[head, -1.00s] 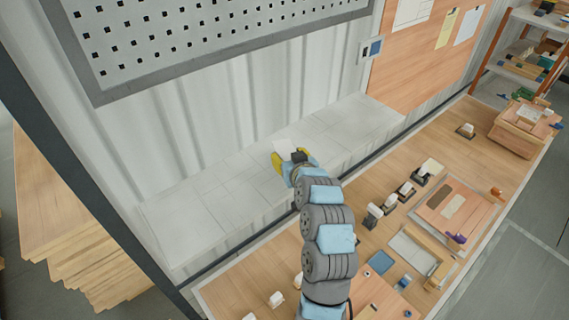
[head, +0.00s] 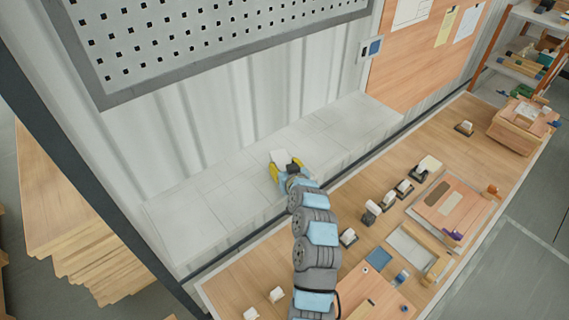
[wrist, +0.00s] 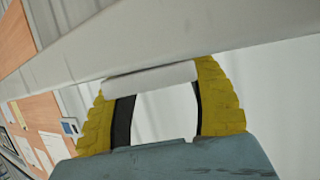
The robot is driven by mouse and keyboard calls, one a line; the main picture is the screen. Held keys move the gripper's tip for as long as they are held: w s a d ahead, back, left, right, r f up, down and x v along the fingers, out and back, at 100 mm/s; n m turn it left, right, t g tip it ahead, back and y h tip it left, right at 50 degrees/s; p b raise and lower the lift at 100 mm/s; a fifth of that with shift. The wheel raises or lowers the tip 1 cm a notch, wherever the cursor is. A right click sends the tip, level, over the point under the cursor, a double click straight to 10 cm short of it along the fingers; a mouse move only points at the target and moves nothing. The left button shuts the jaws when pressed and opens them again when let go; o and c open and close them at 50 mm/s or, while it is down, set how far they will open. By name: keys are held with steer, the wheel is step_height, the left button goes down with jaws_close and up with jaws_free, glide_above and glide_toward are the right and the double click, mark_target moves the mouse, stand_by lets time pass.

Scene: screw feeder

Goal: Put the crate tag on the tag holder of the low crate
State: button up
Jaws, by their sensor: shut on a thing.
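My gripper (head: 283,166) has yellow fingers and is over the pale grey ledge by the corrugated wall. It is shut on a white card-like piece, which I take to be the crate tag (head: 279,156).
The wooden bench (head: 340,265) runs diagonally below the ledge (head: 335,125). It holds several small white-topped items, a tray (head: 410,245) and, at far right, a wooden box (head: 515,130). A perforated panel (head: 210,45) hangs above. Much of the ledge is bare.

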steer(key=shift+f+b, duration=0.25)
steer(key=shift+b, duration=0.15)
steer(key=o, duration=1.1)
steer(key=shift+a, duration=0.1)
steer(key=shift+o, duration=0.2)
steer(key=shift+f, duration=0.1)
steer(key=shift+d+r+p, duration=0.25)
steer(key=shift+r+p, duration=0.15)
steer(key=shift+p, duration=0.1)
steer(key=shift+s+d+b, duration=0.15)
steer(key=shift+s+b, duration=0.15)
steer(key=shift+s, duration=0.05)
steer(key=b+v, duration=0.2)
steer(key=v, duration=0.9)
steer(key=shift+s+r, duration=0.1)
